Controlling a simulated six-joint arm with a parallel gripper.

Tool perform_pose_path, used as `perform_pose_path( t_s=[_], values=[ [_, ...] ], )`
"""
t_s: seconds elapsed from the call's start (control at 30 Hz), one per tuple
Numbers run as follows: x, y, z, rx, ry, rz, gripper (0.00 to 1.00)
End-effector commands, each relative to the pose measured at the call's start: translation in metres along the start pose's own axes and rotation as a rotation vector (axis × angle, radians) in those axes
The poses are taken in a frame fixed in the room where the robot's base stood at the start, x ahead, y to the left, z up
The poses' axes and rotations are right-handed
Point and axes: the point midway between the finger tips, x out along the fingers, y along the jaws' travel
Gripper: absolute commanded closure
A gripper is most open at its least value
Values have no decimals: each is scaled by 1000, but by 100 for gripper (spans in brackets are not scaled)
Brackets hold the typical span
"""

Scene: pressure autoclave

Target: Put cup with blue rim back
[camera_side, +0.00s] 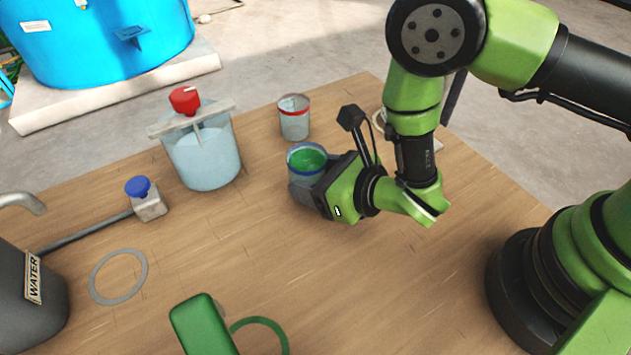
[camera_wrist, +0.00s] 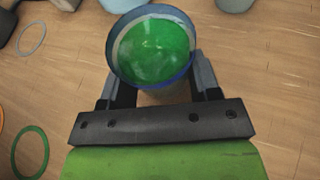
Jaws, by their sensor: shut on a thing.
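The cup with the blue rim (camera_side: 306,158) holds green liquid and is on or just above the wooden table, near its middle; I cannot tell if it touches the wood. It looks upright in the side view. My gripper (camera_side: 304,190) reaches it from the right and is shut around its sides. In the wrist view the cup (camera_wrist: 152,47) sits between the two fingers of my gripper (camera_wrist: 152,75), its round opening and green contents facing the camera. The fingers hide part of its lower wall.
A red-rimmed cup (camera_side: 294,118) stands just behind. A clear vessel with a red knob (camera_side: 205,155) is to the left. A blue-knobbed valve (camera_side: 146,198), a grey ring (camera_side: 118,277), a WATER tank (camera_side: 30,290) and a green object (camera_side: 203,325) lie left and in front. The table's middle front is clear.

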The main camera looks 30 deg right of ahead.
Motion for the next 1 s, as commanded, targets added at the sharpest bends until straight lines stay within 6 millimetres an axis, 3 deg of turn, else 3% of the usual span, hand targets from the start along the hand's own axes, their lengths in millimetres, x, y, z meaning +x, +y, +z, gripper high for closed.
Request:
perform_pose_path(
  t_s=[0.1,0.53,0.57,0.63,1.0],
  values=[
    [5,0,-13,-1,1,0,69],
    [8,0,-18,0,0,0,69],
    [8,0,-18,0,0,0,36],
    [8,0,-18,0,0,0,20],
    [5,0,-14,0,-1,1,18]
  ],
)
